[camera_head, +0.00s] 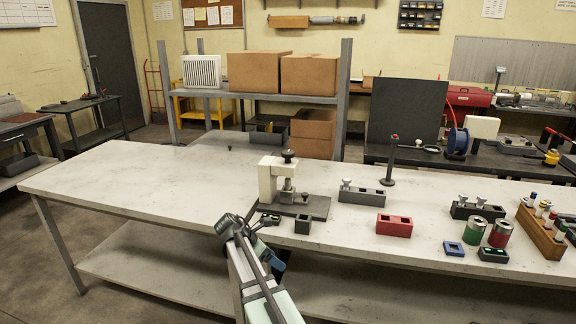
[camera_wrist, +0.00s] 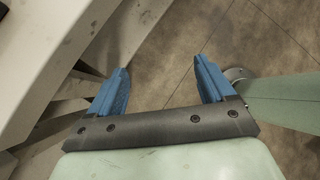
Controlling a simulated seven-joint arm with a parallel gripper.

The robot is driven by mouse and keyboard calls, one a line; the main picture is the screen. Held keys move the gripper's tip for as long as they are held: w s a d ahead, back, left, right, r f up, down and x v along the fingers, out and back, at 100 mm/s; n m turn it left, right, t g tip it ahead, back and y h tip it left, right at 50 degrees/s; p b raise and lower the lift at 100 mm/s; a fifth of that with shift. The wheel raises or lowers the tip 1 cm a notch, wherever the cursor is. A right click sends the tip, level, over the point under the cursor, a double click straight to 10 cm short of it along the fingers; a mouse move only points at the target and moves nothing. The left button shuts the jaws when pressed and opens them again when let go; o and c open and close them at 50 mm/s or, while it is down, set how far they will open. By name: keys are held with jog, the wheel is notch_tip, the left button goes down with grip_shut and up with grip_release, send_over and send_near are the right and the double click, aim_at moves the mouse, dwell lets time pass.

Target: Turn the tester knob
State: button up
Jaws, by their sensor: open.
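The tester, a white C-shaped frame (camera_head: 266,180) on a dark base plate (camera_head: 312,206), stands on the long pale bench. A black round knob (camera_head: 288,155) sits on its top. A small dark knob-like piece (camera_head: 305,197) is on the base plate; I cannot tell whether it is fixed. My gripper (camera_wrist: 160,72) has two blue fingers spread apart, with nothing between them. In the wrist view it faces the floor beside the bench, and the tester is out of that view. In the head view my arm rises at the bench's front edge, below and left of the tester.
Right of the tester are a grey block with posts (camera_head: 361,193), a red block (camera_head: 394,226), cans (camera_head: 474,231) and a wooden rack (camera_head: 540,235). A small dark block (camera_head: 303,224) stands before the base plate. The bench's left part (camera_head: 130,180) is mostly clear.

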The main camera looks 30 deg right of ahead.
jog(key=w+d+r+h, duration=0.1)
jog(key=w+d+r, duration=0.1)
jog(key=w+r, duration=0.35)
jog(key=t+h, duration=0.2)
jog(key=h, duration=0.3)
send_near(287, 152)
jog(key=x, duration=1)
jog(key=shift+d+f, duration=0.1)
jog(key=shift+d, duration=0.2)
jog(key=shift+w, duration=0.1)
jog(key=c, duration=1)
